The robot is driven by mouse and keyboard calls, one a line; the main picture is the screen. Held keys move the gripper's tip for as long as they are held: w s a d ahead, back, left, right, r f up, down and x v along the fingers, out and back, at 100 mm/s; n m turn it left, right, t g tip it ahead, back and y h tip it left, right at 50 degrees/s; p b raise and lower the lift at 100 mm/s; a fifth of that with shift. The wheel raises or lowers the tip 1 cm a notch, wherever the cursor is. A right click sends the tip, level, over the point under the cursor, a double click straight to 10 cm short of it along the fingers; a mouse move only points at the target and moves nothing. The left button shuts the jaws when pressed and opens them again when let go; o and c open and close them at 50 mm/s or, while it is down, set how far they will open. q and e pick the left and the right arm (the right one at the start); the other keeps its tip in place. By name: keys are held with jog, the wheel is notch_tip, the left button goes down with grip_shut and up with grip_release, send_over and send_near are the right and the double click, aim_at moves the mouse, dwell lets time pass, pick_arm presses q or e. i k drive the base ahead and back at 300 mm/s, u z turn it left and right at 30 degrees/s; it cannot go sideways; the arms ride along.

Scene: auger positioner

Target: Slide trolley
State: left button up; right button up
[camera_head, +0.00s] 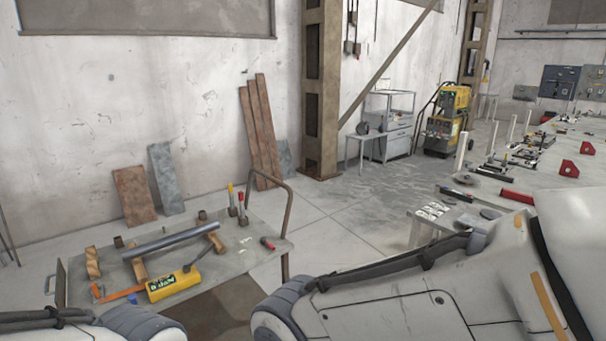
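A trolley (246,262) with a flat grey top stands at the lower left. A brown bent-tube handle (288,205) rises at its right end. A grey metal pipe (170,243) lies across wooden blocks on the top. The trolley's lower part is mostly hidden by my arms, which show along the bottom of the view. Neither of my grippers is in the picture, so I cannot see whether they touch the trolley.
A long workbench (548,165) with clamps and red tools runs along the right. A steel pillar (322,95), leaning boards (262,130), a grey cabinet (397,122) and a yellow machine (445,122) stand by the wall. Open concrete floor (350,225) lies between trolley and workbench.

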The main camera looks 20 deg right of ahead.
aim_at(216, 300)
jog(key=z, duration=0.65)
jog(key=i, duration=1)
jog(key=z, duration=0.65)
jog(key=i, duration=1.05)
jog(key=u, duration=0.45)
jog(key=i, duration=0.75)
jog(key=u, duration=1.05)
jog(key=i, duration=0.65)
jog(key=u, duration=0.55)
